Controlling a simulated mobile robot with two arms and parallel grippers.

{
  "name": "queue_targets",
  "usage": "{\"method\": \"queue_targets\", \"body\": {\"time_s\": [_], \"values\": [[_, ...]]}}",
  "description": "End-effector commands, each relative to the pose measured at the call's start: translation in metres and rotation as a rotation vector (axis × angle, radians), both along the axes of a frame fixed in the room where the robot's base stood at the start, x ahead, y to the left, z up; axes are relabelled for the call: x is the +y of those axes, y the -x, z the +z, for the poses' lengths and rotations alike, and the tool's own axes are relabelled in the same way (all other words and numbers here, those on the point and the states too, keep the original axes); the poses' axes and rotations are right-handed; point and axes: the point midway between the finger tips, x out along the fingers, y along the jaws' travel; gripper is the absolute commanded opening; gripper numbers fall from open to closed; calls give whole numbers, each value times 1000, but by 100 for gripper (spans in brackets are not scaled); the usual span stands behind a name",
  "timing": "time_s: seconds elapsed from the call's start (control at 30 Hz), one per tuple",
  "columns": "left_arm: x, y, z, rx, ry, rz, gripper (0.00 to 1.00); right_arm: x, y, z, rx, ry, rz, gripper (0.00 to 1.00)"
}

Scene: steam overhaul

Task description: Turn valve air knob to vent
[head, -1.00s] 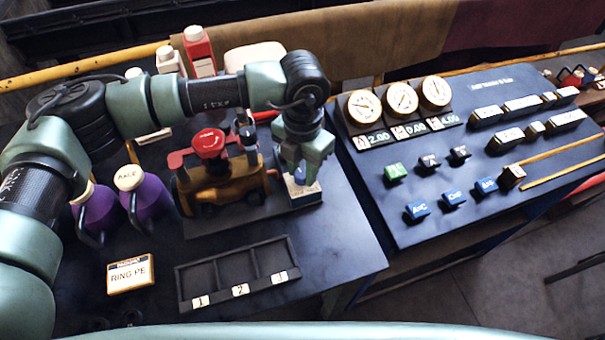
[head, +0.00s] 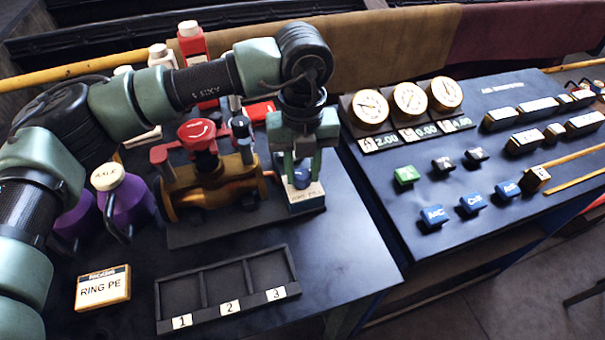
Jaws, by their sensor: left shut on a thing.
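The valve air knob (head: 301,177) is a small blue knob on top of a pale labelled block (head: 306,197) at the right end of the dark valve plate. My left gripper (head: 300,178) points down from above and is shut on the blue knob, its fingers on either side of it. The fingers hide part of the knob, and the label on the block is too small to read surely. The brass valve body (head: 212,191) with a red round handwheel (head: 197,134) stands just left of the block. My right gripper is not in view.
A three-compartment tray (head: 228,306) marked 1, 2 and 3 lies in front. A panel with gauges (head: 410,100) and coloured buttons (head: 433,216) is right. The table's front right is clear.

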Motion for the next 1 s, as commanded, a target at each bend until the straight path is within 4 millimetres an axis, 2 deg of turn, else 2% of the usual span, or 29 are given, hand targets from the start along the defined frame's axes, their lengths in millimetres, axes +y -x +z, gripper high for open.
{"method": "queue_targets", "body": {"time_s": [0.63,0.67,0.7,0.73,1.0], "values": [[0,-2,3,-6,2,55,0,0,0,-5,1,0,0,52],[0,-2,3,-6,2,55,36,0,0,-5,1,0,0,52],[0,-2,3,-6,2,55,47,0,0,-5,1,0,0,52],[0,-2,3,-6,2,55,52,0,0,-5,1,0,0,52],[0,-1,1,-3,1,52,52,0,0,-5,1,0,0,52]]}}
